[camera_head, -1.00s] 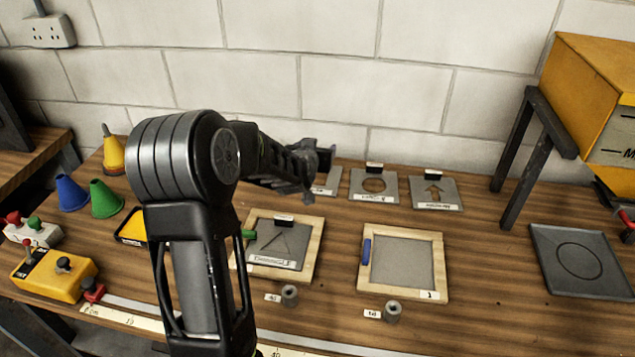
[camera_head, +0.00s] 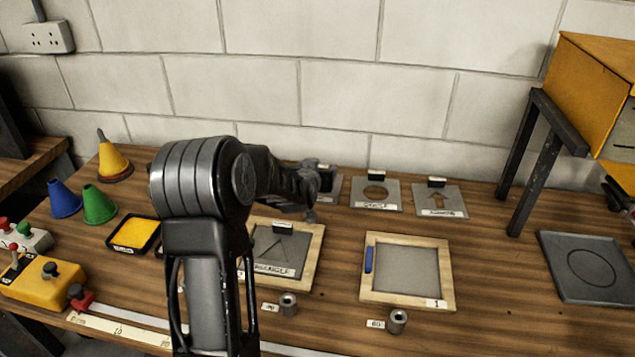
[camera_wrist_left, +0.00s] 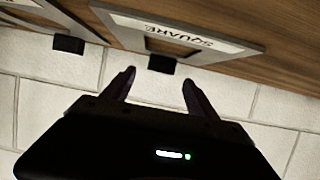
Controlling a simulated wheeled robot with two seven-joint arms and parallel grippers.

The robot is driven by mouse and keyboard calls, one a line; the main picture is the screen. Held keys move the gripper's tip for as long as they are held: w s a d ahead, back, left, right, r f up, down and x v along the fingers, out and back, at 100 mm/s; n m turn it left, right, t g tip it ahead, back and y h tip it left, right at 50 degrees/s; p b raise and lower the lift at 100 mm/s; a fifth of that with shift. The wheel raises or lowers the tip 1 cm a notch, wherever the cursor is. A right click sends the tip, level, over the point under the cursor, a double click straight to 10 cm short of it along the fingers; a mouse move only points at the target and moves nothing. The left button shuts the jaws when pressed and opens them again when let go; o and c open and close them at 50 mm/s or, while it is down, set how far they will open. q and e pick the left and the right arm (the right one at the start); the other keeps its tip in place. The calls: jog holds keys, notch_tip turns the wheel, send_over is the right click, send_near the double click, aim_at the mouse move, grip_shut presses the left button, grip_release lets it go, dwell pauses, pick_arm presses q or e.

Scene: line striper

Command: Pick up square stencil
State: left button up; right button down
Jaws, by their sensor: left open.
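The square stencil is a grey plate with a white label reading SQUARE and a black grip block on its edge. It shows in the left wrist view (camera_wrist_left: 240,46), near the top. In the head view only a sliver of the plate (camera_head: 336,184) shows behind my left gripper (camera_head: 318,186). In the left wrist view the fingers of my left gripper (camera_wrist_left: 160,82) are open, with the black block (camera_wrist_left: 162,63) between and just beyond their tips. I see no grasp on it. My right gripper is not in view.
The circle stencil (camera_head: 392,188) and arrow stencil (camera_head: 420,203) lie to the right along the wall. A dark leg stand (camera_head: 545,165) rises at right.

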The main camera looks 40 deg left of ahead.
aim_at(320, 165)
pick_arm(q)
jog(key=shift+p+x, duration=0.75)
jog(key=shift+x, duration=1.9)
jog(key=shift+s, duration=0.1)
jog(key=shift+c, duration=0.5)
grip_shut()
